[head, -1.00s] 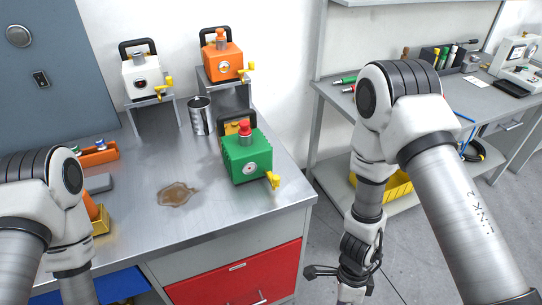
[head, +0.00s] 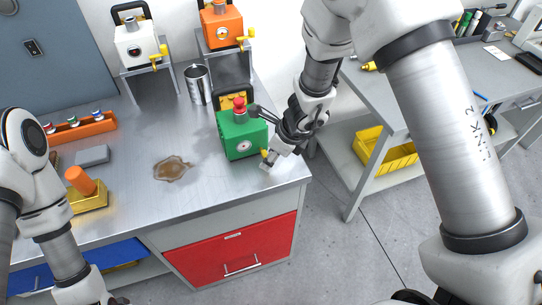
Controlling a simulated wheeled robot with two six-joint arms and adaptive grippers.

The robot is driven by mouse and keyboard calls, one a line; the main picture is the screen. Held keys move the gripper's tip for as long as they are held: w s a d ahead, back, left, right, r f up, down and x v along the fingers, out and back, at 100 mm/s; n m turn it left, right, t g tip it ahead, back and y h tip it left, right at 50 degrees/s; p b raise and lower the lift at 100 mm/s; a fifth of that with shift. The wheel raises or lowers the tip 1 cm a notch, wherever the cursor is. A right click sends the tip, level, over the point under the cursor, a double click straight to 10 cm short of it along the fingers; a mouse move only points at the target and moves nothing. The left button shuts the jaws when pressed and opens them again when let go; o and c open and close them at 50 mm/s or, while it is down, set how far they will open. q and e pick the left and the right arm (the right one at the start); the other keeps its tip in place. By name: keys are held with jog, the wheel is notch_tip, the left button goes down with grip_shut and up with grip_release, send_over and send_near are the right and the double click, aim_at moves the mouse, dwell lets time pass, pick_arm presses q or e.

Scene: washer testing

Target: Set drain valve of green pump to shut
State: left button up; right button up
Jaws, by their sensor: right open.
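The green pump (head: 238,140) with a red cap (head: 239,106) stands on the steel bench near its right edge. A small part of its yellow drain valve handle (head: 264,153) shows at its lower right corner. The rest of the handle is hidden by my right gripper. My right gripper (head: 264,138) is open at the pump's right side, one finger by the top corner and the other low by the handle. I cannot tell whether it touches the handle. Only a dark bit of my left gripper (head: 118,300) shows at the bottom edge.
A white pump (head: 137,48) and an orange pump (head: 221,28) stand on raised stands behind. A metal can (head: 198,86) is behind the green pump. A brown spill (head: 171,168) lies left of it. A yellow bin (head: 385,150) sits under the right-hand table.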

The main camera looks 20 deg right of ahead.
jog(key=shift+s+a+r, duration=0.1)
jog(key=shift+s+a, duration=0.05)
jog(key=shift+s, duration=0.1)
jog(key=shift+w, duration=0.1)
grip_shut()
